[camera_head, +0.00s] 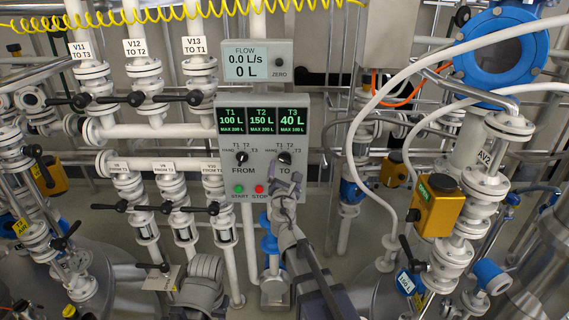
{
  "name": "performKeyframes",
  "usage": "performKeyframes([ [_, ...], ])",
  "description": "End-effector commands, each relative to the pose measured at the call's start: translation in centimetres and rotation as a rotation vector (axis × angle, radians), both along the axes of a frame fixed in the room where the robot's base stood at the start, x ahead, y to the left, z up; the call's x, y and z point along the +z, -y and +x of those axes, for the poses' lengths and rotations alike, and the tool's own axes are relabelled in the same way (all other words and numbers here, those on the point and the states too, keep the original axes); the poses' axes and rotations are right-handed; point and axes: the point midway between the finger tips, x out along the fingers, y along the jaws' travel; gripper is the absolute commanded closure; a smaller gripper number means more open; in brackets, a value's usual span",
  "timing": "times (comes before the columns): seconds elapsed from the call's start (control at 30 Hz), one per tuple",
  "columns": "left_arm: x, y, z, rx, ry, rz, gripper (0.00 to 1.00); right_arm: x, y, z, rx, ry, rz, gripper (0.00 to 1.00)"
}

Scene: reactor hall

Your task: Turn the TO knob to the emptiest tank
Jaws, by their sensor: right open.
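The control panel (225,190) shows green readings: T1 100 L, T2 150 L and T3 40 L, each with MAX 200 L, so T3 reads lowest. The black TO knob (285,158) is at the panel's lower right, with position labels above it; its pointing direction is too small to tell. The black FROM knob (241,157) is to its left. My right gripper (284,188) is open just below the TO knob, over the panel's bottom edge, and holds nothing. I cannot tell its distance from the panel. My left gripper is out of view.
Green START (238,189) and red STOP (259,189) buttons are left of my right gripper. A flow display (246,62) above reads 0.0 L/s and 0 L. Valves and pipes crowd the left; a white hose (352,150) and a yellow valve box (437,207) are to the right.

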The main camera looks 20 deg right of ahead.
Motion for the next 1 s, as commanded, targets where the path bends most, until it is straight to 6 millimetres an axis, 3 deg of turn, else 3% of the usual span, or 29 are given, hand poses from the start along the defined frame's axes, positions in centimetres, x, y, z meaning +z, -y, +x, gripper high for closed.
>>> performKeyframes([
  [0.3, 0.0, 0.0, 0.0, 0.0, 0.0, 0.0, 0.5, 0.0, 1.3, 4.9, -0.001, 0.0, 0.002, 0.07],
  [0.63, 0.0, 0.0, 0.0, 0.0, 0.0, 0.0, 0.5, 0.0, 1.6, 5.3, 0.0, 0.001, 0.002, 0.07],
  [1.0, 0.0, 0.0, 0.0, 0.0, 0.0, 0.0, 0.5, 0.0, 1.5, 5.3, 0.0, 0.001, 0.002, 0.48],
])
